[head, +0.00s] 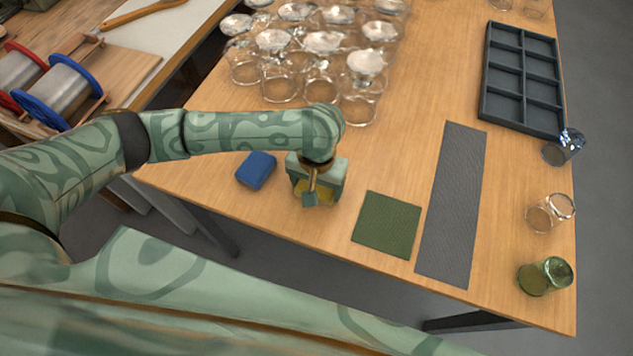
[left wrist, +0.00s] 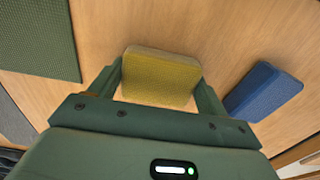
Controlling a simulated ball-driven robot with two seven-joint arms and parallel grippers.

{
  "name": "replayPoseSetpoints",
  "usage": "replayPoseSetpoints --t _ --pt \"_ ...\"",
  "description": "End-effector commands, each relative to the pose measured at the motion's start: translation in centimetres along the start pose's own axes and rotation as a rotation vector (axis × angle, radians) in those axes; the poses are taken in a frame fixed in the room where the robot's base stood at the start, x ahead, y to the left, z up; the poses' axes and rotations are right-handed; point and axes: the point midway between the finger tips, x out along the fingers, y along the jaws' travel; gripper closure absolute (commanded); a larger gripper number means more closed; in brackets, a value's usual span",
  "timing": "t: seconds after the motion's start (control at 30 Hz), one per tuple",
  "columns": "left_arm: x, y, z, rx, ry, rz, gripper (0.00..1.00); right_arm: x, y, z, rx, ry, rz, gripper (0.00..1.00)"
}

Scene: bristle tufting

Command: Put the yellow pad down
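The yellow pad (left wrist: 160,78) lies between the two fingers of my left gripper (left wrist: 160,85), which meet its opposite sides in the left wrist view. In the head view my left gripper (head: 317,185) is over the near edge of the wooden table, mostly covering the yellow pad (head: 327,197). I cannot tell whether the pad touches the tabletop. A blue pad (head: 256,170) lies on the table just left of the gripper; it also shows at the right of the left wrist view (left wrist: 263,91). My right gripper is not in view.
A green mat (head: 387,224) and a long grey mat (head: 453,205) lie to the right. Several glass jars (head: 359,107) with pale tops stand behind. Spools (head: 57,92) are at left.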

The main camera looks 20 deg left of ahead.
Motion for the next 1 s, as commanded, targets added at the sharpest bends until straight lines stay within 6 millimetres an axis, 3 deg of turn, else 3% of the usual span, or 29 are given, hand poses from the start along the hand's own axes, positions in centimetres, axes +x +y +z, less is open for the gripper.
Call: replayPoseSetpoints --t 0.03,0.07,0.1,0.4,0.57,0.8,1.0 --pt "0.0 0.0 0.0 0.0 0.0 0.0 0.12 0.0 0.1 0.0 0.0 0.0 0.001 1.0" --pt "0.0 0.0 0.0 0.0 0.0 0.0 0.04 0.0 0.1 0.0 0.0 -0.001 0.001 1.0" --pt "0.0 0.0 0.0 0.0 0.0 0.0 0.02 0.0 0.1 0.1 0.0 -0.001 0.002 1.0" --pt "-0.2 0.0 0.0 0.002 0.0 0.0 0.02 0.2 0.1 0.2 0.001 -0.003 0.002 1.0" --pt "-3.3 0.0 -0.1 0.0 0.005 -0.001 0.02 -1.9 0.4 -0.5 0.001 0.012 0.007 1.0" --pt "-9.3 0.0 -0.1 0.001 0.005 0.0 0.02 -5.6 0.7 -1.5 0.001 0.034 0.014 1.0" --pt "-11.9 0.0 0.0 0.001 0.001 -0.001 0.02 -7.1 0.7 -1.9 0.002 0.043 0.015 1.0"
